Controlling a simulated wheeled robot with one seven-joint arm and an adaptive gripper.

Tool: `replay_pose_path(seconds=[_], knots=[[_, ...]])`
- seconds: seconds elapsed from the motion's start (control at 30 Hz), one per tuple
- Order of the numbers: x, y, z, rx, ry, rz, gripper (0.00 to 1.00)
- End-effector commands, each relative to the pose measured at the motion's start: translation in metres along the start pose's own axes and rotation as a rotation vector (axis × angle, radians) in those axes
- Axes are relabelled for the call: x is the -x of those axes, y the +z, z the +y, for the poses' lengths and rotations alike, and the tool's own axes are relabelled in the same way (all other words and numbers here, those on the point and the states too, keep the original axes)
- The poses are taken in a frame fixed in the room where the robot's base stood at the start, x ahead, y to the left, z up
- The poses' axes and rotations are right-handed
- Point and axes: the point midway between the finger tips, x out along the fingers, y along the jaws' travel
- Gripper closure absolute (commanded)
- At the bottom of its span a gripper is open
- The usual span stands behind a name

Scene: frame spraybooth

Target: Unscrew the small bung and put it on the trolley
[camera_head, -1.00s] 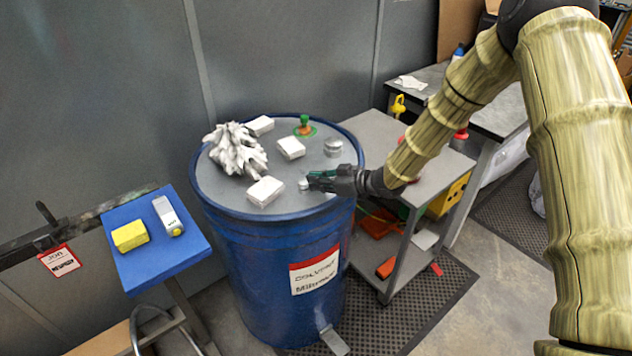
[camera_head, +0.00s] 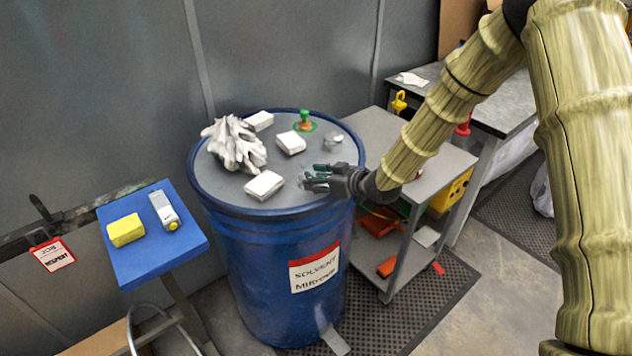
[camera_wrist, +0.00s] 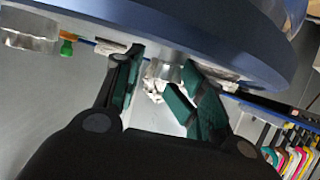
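The small bung (camera_wrist: 166,71) is a short silver cylinder on the lid of the blue drum (camera_head: 262,265). In the wrist view it shows between the two green-padded fingers of my gripper (camera_wrist: 165,66), with space visible beside it. In the head view my gripper (camera_head: 314,176) is open at the lid's right front, and its fingers largely cover the bung. I cannot tell whether either finger touches it. A larger silver bung (camera_head: 333,141) sits farther back on the lid. The grey trolley (camera_head: 375,128) stands right of the drum, partly behind my arm.
White blocks (camera_head: 264,185) and a crumpled white glove or rag (camera_head: 235,145) lie on the lid, beside a green and orange fitting (camera_head: 304,121). A blue stand (camera_head: 155,260) holds a yellow block (camera_head: 125,230) and a grey device (camera_head: 163,209). The trolley top has bare room.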

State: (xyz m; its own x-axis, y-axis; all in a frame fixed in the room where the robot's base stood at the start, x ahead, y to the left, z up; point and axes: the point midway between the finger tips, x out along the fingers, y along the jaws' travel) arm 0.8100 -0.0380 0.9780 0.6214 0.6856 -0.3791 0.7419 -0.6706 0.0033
Motion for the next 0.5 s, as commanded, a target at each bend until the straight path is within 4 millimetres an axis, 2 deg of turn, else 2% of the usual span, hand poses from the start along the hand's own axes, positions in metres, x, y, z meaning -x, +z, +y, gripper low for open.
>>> replay_pose_path(seconds=[0.5], knots=[[0.0019, 0.0012, -0.0081, -0.076, 0.187, 0.000, 0.60]])
